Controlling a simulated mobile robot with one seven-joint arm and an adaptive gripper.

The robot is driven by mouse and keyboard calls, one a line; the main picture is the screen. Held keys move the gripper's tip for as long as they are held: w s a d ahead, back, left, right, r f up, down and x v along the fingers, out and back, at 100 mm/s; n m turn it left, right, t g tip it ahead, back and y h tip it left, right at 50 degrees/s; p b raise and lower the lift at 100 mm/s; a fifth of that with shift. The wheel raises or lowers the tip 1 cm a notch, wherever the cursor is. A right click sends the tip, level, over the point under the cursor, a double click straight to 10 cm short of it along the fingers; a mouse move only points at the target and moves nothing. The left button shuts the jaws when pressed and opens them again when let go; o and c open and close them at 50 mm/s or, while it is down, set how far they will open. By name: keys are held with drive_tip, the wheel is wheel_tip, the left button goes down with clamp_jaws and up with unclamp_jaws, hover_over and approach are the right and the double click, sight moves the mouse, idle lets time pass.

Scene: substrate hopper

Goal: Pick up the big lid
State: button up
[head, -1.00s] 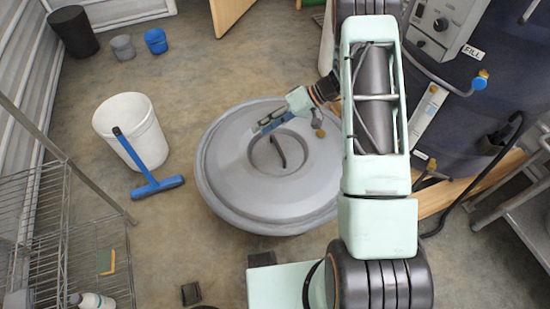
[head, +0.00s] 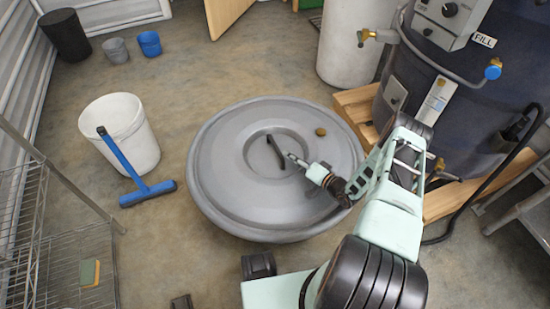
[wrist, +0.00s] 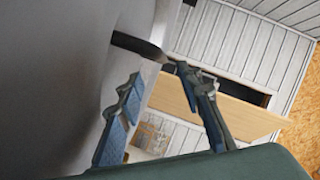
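The big lid (head: 225,170) is a wide grey disc with a raised round centre and a dark bar handle (head: 276,152). It lies on top of a big round grey container, of which little shows. My gripper (head: 292,158) is low over the lid, just right of the handle. In the wrist view my gripper (wrist: 158,78) is open, its blue-padded fingers apart. The dark handle (wrist: 139,46) shows just beyond the fingertips, roughly in line with the gap. I cannot tell whether they touch it.
A wire rack (head: 25,225) is at far left. A dark tank (head: 450,110) on a wooden pallet (head: 355,104) and a white drum (head: 350,45) stand right. Floor behind the lid is clear.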

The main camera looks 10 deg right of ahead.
sight(275, 144)
drive_tip(key=b+x, duration=0.3)
drive_tip(key=x, duration=0.6)
drive_tip(key=shift+w+a+f, duration=0.15)
drive_tip(key=shift+a, duration=0.2)
drive_tip(key=shift+w, duration=0.1)
drive_tip(key=shift+c, duration=0.5)
clamp_jaws()
drive_tip(key=shift+w+r, duration=0.1)
drive_tip(key=shift+r, duration=0.2)
